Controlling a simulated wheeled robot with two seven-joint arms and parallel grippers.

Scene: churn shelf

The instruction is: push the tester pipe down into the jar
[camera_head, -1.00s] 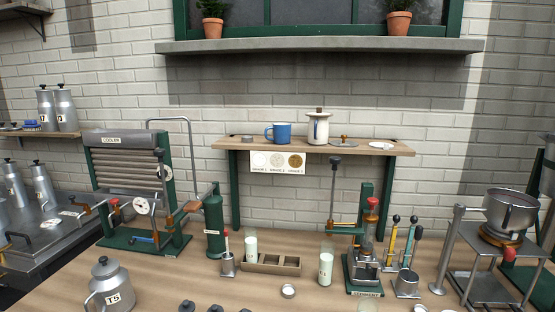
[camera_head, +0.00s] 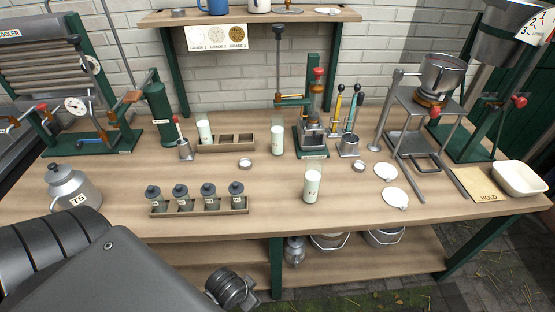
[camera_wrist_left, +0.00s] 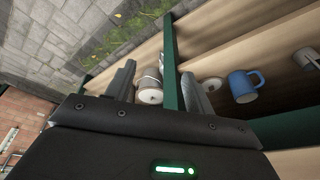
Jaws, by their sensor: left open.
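In the head view, the tester (camera_head: 313,115) stands upright near the back of the bench, a green-framed stand with a red knob and a slim upright tube. I cannot tell which part is its pipe. Three clear jars of white milk stand on the bench: one in the wooden tray (camera_head: 205,132), one left of the tester (camera_head: 277,138) and one nearer the front (camera_head: 312,186). My left gripper shows in the left wrist view (camera_wrist_left: 160,90), open and apart from the tester. A pale-topped can (camera_wrist_left: 150,92) appears beyond its fingers. My right gripper is not in view.
A small rack (camera_head: 200,211) holds several dark-topped bottles. A metal can (camera_head: 73,188) stands at left, and a pan stand (camera_head: 425,110) at right. White discs (camera_head: 396,197) lie at front right. A blue mug (camera_wrist_left: 243,85) shows in the wrist view.

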